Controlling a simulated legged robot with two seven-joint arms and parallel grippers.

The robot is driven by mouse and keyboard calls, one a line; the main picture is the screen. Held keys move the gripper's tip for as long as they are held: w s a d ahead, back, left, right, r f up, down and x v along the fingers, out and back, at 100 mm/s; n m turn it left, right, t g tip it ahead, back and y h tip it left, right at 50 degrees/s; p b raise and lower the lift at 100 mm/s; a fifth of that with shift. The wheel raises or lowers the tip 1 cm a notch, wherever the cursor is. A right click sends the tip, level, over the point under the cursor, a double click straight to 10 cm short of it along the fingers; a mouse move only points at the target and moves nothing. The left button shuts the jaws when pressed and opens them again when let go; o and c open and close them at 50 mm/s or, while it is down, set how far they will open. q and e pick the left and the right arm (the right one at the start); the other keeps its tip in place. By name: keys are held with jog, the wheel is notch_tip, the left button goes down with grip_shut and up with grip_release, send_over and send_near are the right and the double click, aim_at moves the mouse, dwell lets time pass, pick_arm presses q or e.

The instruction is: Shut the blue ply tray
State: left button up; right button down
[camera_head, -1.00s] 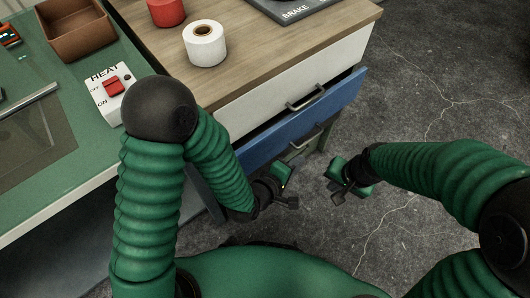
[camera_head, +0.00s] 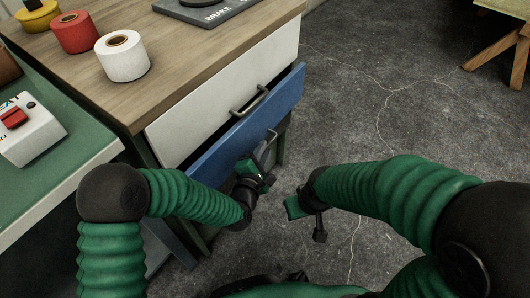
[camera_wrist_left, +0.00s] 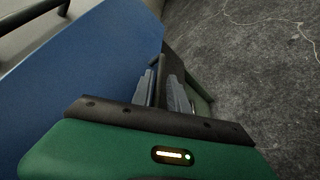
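The blue ply tray (camera_head: 240,128) is a drawer in the wooden-topped cabinet, its blue front standing out from the cabinet below a white drawer. Its dark bar handle (camera_head: 268,141) is partly hidden by my left gripper. My left gripper (camera_head: 267,172) is close to the front, just below the handle. In the left wrist view, the blue front (camera_wrist_left: 85,65) fills the left side and the two grey fingers (camera_wrist_left: 161,92) are apart with a narrow gap. Whether they touch the handle is unclear. My right gripper (camera_head: 306,222) hangs over the floor, apart from the tray; its fingers are unclear.
The white drawer (camera_head: 215,100) with its own handle (camera_head: 250,101) sits above the blue front. White (camera_head: 122,57) and red (camera_head: 75,32) rolls stand on the cabinet top. A green bench (camera_head: 70,150) with a switch box (camera_head: 28,130) is at left.

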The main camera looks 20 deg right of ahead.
pick_arm(q)
jog(key=shift+x, duration=1.1)
grip_shut()
jog(key=shift+f, duration=0.1)
dwell(0.5)
